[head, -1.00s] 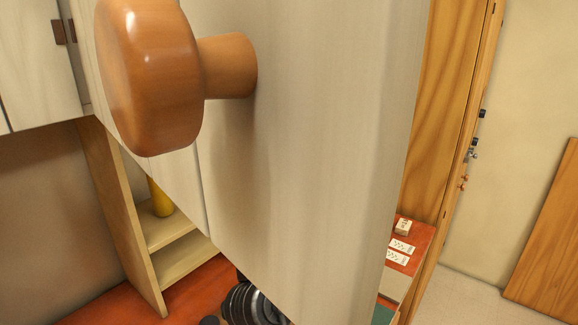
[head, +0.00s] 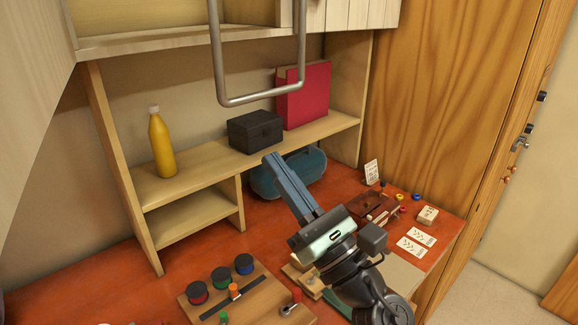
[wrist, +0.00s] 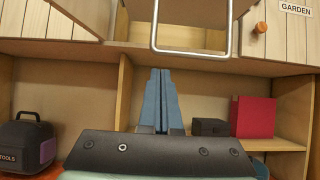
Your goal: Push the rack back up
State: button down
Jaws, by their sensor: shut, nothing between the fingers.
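A grey metal U-shaped bar, the visible part of the rack (head: 262,97), hangs down from the open cabinet in the head view. Its upper ends are out of the picture. In the wrist view its lower crosspiece (wrist: 200,53) runs across the top, just above my fingertips. My gripper (head: 271,160) has its blue fingers together, pointing up and to the left, with nothing between them. It is below the bar in the head view and appears apart from it. The wrist view shows the fingers (wrist: 160,75) upright, beneath the left part of the bar.
Below the cabinet (head: 150,38), a wooden shelf (head: 190,178) bears a yellow bottle (head: 161,145), a black box (head: 255,131) and a red binder (head: 304,96). A blue rounded case (head: 290,172) stands beneath. The red worktop (head: 120,275) holds a peg board (head: 250,297) and cards.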

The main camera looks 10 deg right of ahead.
aim_at(234, 104)
jog(key=p+x, duration=0.3)
jog(key=x, duration=0.5)
jog(key=shift+w+a+r+p, duration=0.1)
jog(key=shift+r+p, duration=0.25)
jog(key=shift+p, duration=0.05)
jog(key=shift+w+a+r, duration=0.2)
jog(key=shift+w+a, duration=0.15)
jog(key=shift+w, duration=0.1)
jog(key=shift+r, duration=0.1)
